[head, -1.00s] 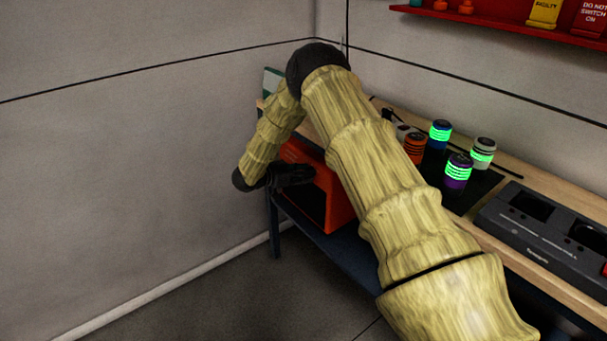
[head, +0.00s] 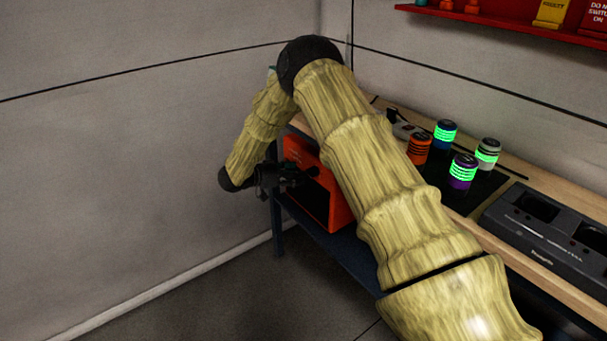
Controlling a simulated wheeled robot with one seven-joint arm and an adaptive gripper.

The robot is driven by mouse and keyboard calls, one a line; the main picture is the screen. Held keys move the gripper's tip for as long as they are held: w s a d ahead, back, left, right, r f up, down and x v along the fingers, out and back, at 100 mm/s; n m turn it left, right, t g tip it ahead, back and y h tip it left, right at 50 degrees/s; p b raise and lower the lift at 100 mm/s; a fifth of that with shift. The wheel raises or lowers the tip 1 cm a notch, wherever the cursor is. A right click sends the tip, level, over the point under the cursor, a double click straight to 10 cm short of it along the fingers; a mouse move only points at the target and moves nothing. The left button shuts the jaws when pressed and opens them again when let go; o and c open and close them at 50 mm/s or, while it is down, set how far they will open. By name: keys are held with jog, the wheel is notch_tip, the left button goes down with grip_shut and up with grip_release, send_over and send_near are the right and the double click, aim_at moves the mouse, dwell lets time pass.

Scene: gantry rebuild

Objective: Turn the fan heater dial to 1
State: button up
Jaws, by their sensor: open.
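The fan heater (head: 342,204) is an orange box with a dark front opening. It sits on the shelf under the bench top at the bench's left end. Its dial cannot be made out; my arm and gripper cover part of the front. My gripper (head: 304,173) is black and points right at the upper part of the heater's front. It is open, and I see nothing between its fingers. Whether the fingertips touch the heater cannot be told.
The wooden bench top (head: 462,226) holds several banded cylinders, among them a purple one (head: 462,172) and an orange one (head: 419,149). A dark charger-like unit (head: 545,232) lies at the right. A red shelf (head: 500,24) hangs above. A wall stands close on the left; the floor in front is clear.

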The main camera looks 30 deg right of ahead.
jog(key=v, duration=0.6)
jog(key=shift+a+f, duration=0.1)
jog(key=shift+a, duration=0.05)
dwell(0.3)
